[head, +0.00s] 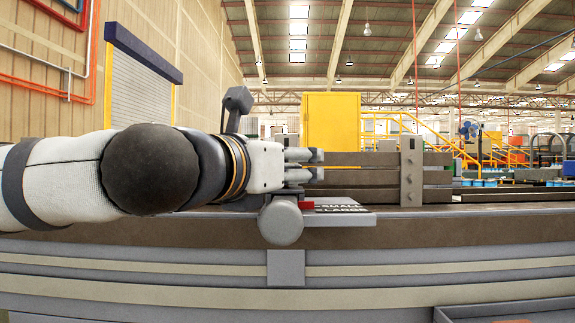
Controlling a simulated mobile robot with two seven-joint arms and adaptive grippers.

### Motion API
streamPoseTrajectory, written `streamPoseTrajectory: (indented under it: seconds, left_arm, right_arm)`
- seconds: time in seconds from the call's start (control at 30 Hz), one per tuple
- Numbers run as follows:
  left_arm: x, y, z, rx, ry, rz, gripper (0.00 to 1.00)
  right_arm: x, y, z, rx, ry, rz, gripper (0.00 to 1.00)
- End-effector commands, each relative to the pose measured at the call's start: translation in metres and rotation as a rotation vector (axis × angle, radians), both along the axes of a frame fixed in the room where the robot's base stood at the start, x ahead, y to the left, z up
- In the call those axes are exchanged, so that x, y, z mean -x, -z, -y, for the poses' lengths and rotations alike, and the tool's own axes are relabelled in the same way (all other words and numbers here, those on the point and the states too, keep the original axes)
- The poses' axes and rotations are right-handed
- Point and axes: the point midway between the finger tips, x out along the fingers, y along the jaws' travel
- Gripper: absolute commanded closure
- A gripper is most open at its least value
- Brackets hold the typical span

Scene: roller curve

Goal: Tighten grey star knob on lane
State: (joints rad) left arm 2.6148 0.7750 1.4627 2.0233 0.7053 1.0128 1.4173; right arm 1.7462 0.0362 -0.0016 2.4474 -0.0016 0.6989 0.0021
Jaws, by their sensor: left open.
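My left gripper (317,165) reaches in from the left at the lane's height. Its fingers are apart and point right, and I see nothing between them. The lane (380,174) has dark grey side rails running right from behind the gripper to an upright grey post (411,171). I cannot make out a star-shaped knob; it may be hidden behind my gripper or hand. A rounded grey part (281,221) shows just below the hand; I cannot tell what it is. My right gripper is not in view.
A lettered sign plate (343,217) with a red part lies under the fingers. The brown counter edge (430,228) runs across the front. A grey tray (505,309) shows at bottom right. A yellow cabinet (331,120) stands behind. The air right of the post is open.

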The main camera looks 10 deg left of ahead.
Motion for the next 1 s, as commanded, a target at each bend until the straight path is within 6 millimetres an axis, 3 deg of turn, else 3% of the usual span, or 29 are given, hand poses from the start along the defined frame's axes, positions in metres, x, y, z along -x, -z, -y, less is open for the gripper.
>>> streamPoseTrajectory:
  seconds: [0.17,0.4,0.77,1.0]
  left_arm:
    - [0.0,0.0,0.0,0.0,0.0,0.0,0.42]
    - [0.0,0.0,0.0,0.0,0.0,0.0,0.91]
    - [0.001,-0.003,-0.001,0.0,0.045,0.002,0.91]
    - [0.004,-0.009,-0.001,0.0,0.2,0.009,0.91]
  right_arm:
    - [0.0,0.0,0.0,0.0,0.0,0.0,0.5]
    - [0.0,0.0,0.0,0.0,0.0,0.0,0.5]
    - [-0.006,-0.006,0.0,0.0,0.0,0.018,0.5]
    - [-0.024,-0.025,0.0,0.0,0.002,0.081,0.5]
